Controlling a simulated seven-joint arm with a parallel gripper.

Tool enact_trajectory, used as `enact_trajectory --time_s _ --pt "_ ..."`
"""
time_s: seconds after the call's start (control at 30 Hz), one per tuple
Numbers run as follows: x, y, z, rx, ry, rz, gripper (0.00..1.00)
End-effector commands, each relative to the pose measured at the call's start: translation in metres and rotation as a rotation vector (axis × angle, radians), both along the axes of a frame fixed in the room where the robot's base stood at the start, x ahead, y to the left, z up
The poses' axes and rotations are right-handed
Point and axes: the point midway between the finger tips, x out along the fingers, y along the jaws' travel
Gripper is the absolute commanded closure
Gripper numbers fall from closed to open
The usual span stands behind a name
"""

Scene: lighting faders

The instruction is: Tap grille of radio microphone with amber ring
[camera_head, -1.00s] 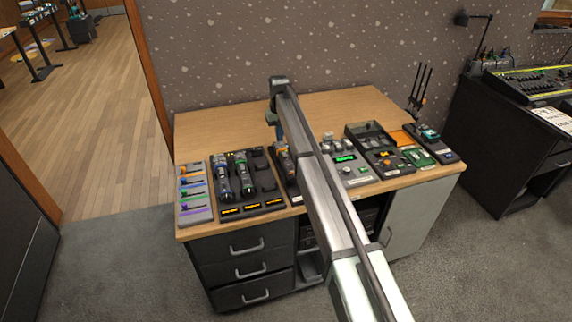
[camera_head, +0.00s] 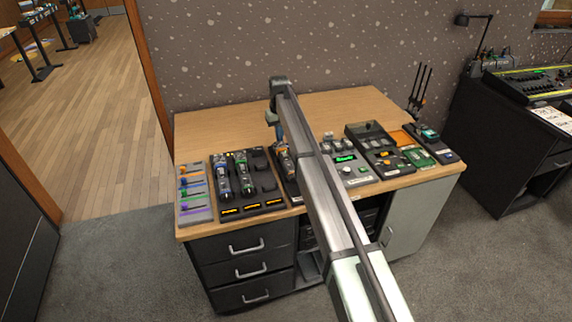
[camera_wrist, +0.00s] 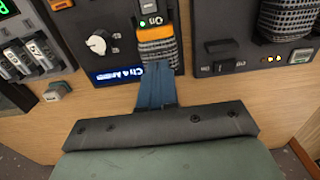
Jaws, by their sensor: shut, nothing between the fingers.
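The radio microphone with the amber ring (camera_wrist: 155,34) lies in a dark unit in the wrist view, its dark mesh grille (camera_wrist: 160,49) pointing towards my gripper. A small green light shows on its body. In the head view it (camera_head: 284,162) is partly hidden by my arm. My gripper (camera_wrist: 157,66) is shut and empty, its blue fingers together. The fingertips overlap the grille's near edge in the wrist view; I cannot tell whether they touch it. In the head view my gripper (camera_head: 281,143) is just behind the microphone.
A dark dock with microphones (camera_head: 243,172) stands left, beside a fader panel (camera_head: 194,195). Right of my arm are a box with a green display (camera_head: 345,158) and other units. The back of the wooden desk (camera_head: 220,122) is clear.

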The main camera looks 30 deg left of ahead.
Motion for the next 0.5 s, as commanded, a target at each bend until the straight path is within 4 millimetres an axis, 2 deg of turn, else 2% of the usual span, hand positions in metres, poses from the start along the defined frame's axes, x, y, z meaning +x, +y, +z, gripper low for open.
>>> enact_trajectory --time_s 0.5 --pt "0.000 0.000 -0.012 0.000 0.000 0.000 1.00"
